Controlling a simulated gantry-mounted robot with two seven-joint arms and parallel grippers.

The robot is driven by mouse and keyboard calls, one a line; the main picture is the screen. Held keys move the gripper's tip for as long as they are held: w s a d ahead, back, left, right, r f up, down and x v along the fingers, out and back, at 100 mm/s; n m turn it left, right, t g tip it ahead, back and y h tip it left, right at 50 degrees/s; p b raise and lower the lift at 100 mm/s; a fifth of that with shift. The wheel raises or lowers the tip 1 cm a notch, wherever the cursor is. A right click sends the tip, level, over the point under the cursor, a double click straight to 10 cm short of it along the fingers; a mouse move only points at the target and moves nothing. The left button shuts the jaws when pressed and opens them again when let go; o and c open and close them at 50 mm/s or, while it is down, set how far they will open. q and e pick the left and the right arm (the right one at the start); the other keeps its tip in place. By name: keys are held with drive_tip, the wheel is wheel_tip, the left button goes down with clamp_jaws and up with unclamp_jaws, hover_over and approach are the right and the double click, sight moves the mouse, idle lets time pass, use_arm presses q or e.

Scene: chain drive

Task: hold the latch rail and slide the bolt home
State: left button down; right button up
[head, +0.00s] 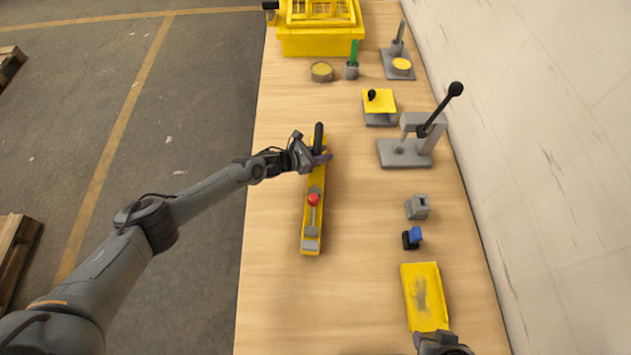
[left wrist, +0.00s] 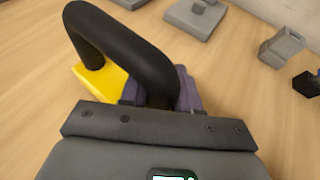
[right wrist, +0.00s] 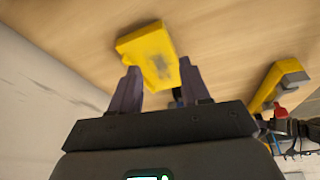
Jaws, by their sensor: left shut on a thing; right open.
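The yellow latch rail (head: 305,232) lies lengthwise on the bench. A black handle (head: 318,136) stands at its far end, and the grey bolt with a red knob (head: 313,199) sits on its nearer half. My left gripper (head: 318,156) is shut on the black handle, which arches up in the left wrist view (left wrist: 120,35); its fingers are partly hidden there. My right gripper (right wrist: 160,85) is open and empty near the bench's near right end, by the yellow tray. The rail (right wrist: 278,80) and red knob (right wrist: 280,112) also show at the right of the right wrist view.
The yellow tray (head: 421,285), a small blue and black piece (head: 412,238) and a grey block (head: 418,207) stand right of the rail. A lever press (head: 405,152) and yellow fixtures stand farther back. A wall bounds the right; bench around the rail is clear.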

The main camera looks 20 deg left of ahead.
drive_tip(key=shift+o, duration=0.9)
drive_tip(key=shift+w, duration=0.2)
drive_tip(key=w+a+r+n+t+y, duration=0.25)
drive_tip(key=w+a+n, duration=0.2)
drive_tip(key=a, duration=0.35)
drive_tip(key=w+a+r+n+t+y, duration=0.1)
drive_tip(key=w+a+r+n, duration=0.25)
drive_tip(key=w+a, duration=0.3)
drive_tip(key=w+a+r+n+t+y, duration=0.1)
drive_tip(key=w+a+r+n+y, duration=0.25)
drive_tip(key=a, duration=0.55)
drive_tip(key=a+r+n+g+y, duration=0.1)
drive_tip(key=a+r+n+y, duration=0.1)
drive_tip(key=a+n, duration=0.7)
drive_tip(key=a+r+n+g+y, duration=0.1)
drive_tip(key=a+r+n+g, duration=0.1)
drive_tip(key=a+n, duration=0.8)
drive_tip(key=n+g+h, duration=0.3)
drive_tip(key=n+h, duration=0.3)
drive_tip(key=n, duration=1)
approach(314, 198)
drive_tip(key=x, duration=1)
drive_tip(key=shift+a+f, duration=0.1)
drive_tip(key=shift+f, duration=0.05)
